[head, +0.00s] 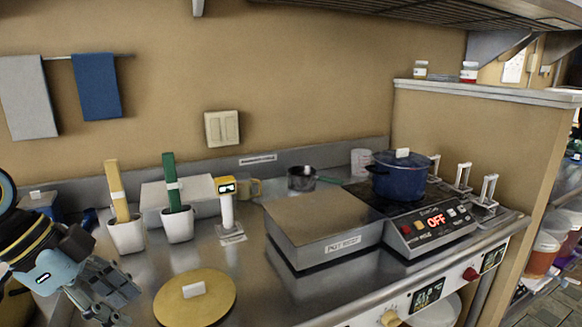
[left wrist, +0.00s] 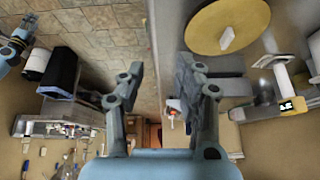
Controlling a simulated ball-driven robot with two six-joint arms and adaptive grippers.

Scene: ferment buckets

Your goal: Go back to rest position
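My left gripper (head: 108,292) is at the lower left of the head view, by the counter's front left, to the left of a round yellow lid (head: 195,300). In the left wrist view its two fingers (left wrist: 158,85) stand apart with nothing between them. The yellow lid also shows in the left wrist view (left wrist: 205,30), clear of the fingers.
The steel counter holds two white holders (head: 126,235) with yellow and green handles, a yellow-topped display device (head: 227,205), a grey box (head: 325,235), and a blue pot (head: 400,178) on a cooker (head: 430,232) reading OFF. Tiled floor (left wrist: 105,40) shows beside the counter.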

